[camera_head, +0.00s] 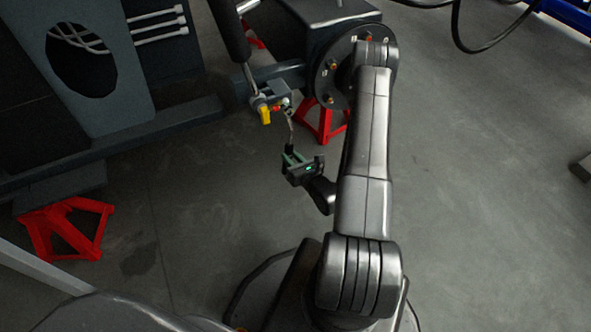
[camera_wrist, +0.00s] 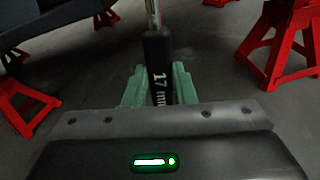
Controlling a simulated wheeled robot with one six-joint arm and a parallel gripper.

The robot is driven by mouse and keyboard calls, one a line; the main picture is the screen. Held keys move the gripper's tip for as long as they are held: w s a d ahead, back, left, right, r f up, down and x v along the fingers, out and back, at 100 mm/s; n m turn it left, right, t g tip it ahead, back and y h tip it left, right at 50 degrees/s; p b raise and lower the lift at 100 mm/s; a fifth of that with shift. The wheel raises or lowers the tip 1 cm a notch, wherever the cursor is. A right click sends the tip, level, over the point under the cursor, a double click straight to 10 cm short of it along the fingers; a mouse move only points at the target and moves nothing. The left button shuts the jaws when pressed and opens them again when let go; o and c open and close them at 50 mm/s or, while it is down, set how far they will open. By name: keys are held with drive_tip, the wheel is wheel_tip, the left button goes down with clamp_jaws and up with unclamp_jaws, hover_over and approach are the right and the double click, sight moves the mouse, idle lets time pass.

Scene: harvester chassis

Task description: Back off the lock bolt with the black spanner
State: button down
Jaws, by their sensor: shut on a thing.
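My gripper (camera_head: 293,158) is shut on the black handle of the spanner (camera_head: 291,138). In the wrist view the green fingers of my gripper (camera_wrist: 159,88) stand on both sides of the black spanner handle (camera_wrist: 157,55), marked "17 m…", with a bare metal shank above it. The spanner points up and away from me in the head view. Its far end reaches the small fittings (camera_head: 283,103) at the bottom of the black cylinder. The lock bolt cannot be told apart among these fittings, nor whether the spanner sits on it. The wrist view cuts off the spanner's head.
A yellow part (camera_head: 265,115) hangs just left of the spanner's end. The dark chassis beam (camera_head: 180,122) runs along the left. Red stands (camera_head: 67,228) are on the floor, one behind my gripper (camera_head: 322,122). Floor to the right is mostly clear.

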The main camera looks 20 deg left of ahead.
drive_tip(key=shift+w+d+f+m+t+h+b, duration=0.1)
drive_tip(key=shift+w+d+f+m+t+h, duration=0.05)
drive_tip(key=shift+f+m+t, duration=0.15)
drive_tip(key=shift+w+d+f+m+t+h+b, duration=0.15)
drive_tip(key=shift+f+t, duration=0.1)
drive_tip(key=shift+f, duration=0.2)
drive_tip(key=shift+w+d+f+m+t+h+b, duration=0.1)
drive_tip(key=shift+w+f+m+t, duration=0.05)
drive_tip(key=shift+f+t, duration=0.15)
drive_tip(key=shift+f, duration=0.15)
drive_tip(key=shift+r+b+x, duration=0.1)
drive_tip(key=shift+b+x, duration=0.2)
drive_tip(key=shift+x, duration=0.85)
drive_tip(key=shift+r+b+x, duration=0.15)
drive_tip(key=shift+b+x, duration=0.1)
drive_tip(key=shift+x, duration=0.9)
drive_tip(key=shift+w+a+r+b, duration=0.1)
drive_tip(key=shift+w+a+b, duration=0.2)
drive_tip(key=shift+a, duration=0.05)
drive_tip(key=shift+w+a, duration=0.35)
drive_tip(key=shift+a, duration=0.1)
drive_tip(key=w+d+n+b, duration=0.2)
drive_tip(key=shift+w+d, duration=0.1)
drive_tip(key=shift+w, duration=0.25)
